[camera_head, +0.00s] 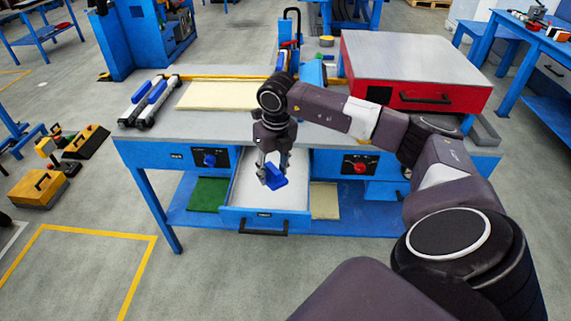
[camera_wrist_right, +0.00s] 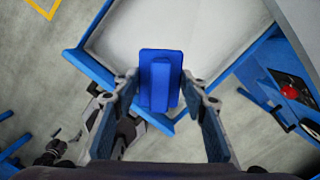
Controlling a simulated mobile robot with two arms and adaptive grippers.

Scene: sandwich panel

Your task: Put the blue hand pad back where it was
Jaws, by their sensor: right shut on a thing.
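The blue hand pad (camera_head: 276,181) is a small block with a raised grip along its middle. My right gripper (camera_head: 268,168) points down and is shut on it, holding it over the open drawer (camera_head: 245,190) of the workbench. In the right wrist view the pad (camera_wrist_right: 160,62) sits between the fingertips of my right gripper (camera_wrist_right: 165,92), with the pale drawer floor (camera_wrist_right: 205,30) behind it. I cannot tell how high the pad is above the drawer floor. My left gripper is not in view.
The workbench top (camera_head: 215,125) carries blue-handled rollers (camera_head: 150,98), a cream panel (camera_head: 222,96) and a large red press (camera_head: 420,65). A blue knob (camera_head: 210,160) and a red knob (camera_head: 360,168) flank the drawer. A green sheet (camera_head: 208,194) lies on the lower shelf.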

